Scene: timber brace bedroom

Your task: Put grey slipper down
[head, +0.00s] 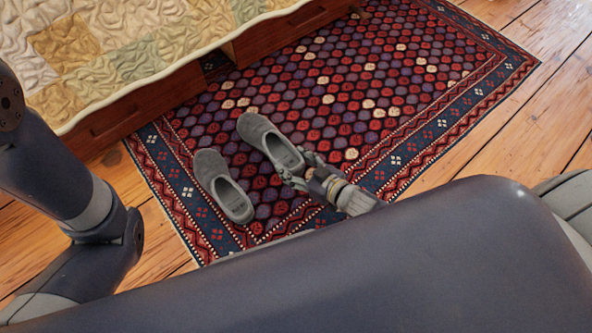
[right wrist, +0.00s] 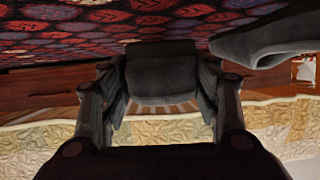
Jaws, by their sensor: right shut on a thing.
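Two grey slippers show on the patterned rug in the head view. The right-hand slipper (head: 268,141) has its open heel end at my right gripper (head: 301,170), which is shut on it. In the right wrist view the held slipper (right wrist: 162,66) fills the space between the two fingers. It is at the rug or just above it; I cannot tell whether it touches. The other slipper (head: 222,186) lies on the rug to its left, roughly parallel, and shows in the right wrist view (right wrist: 262,40). My left arm is at the left edge; its gripper is out of view.
The rug (head: 440,150) lies on a plank floor (head: 540,95), with free room to the right of the slippers. A wooden bed (head: 145,108) with a patchwork quilt (head: 110,45) stands at the upper left. My own body covers the lower part of the head view.

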